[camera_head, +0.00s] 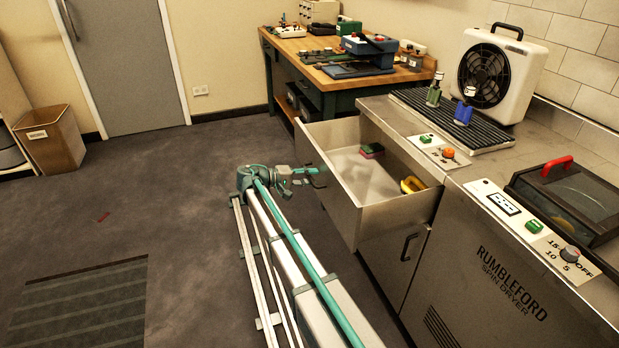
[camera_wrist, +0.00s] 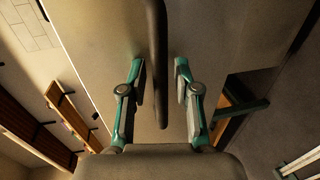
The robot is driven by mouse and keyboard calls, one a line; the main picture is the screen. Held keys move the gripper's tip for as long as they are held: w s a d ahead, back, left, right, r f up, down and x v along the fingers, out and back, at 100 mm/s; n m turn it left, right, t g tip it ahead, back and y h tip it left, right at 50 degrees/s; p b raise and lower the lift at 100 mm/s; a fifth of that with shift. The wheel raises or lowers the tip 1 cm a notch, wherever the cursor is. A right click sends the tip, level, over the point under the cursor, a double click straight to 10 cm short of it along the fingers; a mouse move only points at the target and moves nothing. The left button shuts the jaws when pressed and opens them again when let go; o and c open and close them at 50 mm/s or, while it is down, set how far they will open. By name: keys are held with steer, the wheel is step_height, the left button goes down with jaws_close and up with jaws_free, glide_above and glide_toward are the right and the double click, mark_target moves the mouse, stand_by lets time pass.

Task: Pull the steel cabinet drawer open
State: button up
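The steel cabinet drawer (camera_head: 334,203) stands pulled far out of the cabinet, its inside showing. Its dark bar handle (camera_wrist: 158,60) runs upright in the wrist view, in front of the drawer front (camera_wrist: 215,35). My gripper (camera_head: 312,177) is at the drawer front in the head view. In the wrist view my gripper (camera_wrist: 160,80) has one teal finger on each side of the handle. Gaps show between the handle and both fingers, so my gripper is open around it and not clamped. A green and pink sponge (camera_head: 371,150) and a yellow item (camera_head: 412,185) lie in the drawer.
A lower cabinet door handle (camera_head: 409,246) is below the drawer. A wooden workbench (camera_head: 290,47) stands behind. The floor left of my arm is mostly clear.

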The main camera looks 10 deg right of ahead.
stand_by(0.3)
steer(key=v, duration=1.2)
steer(key=shift+f, duration=0.1)
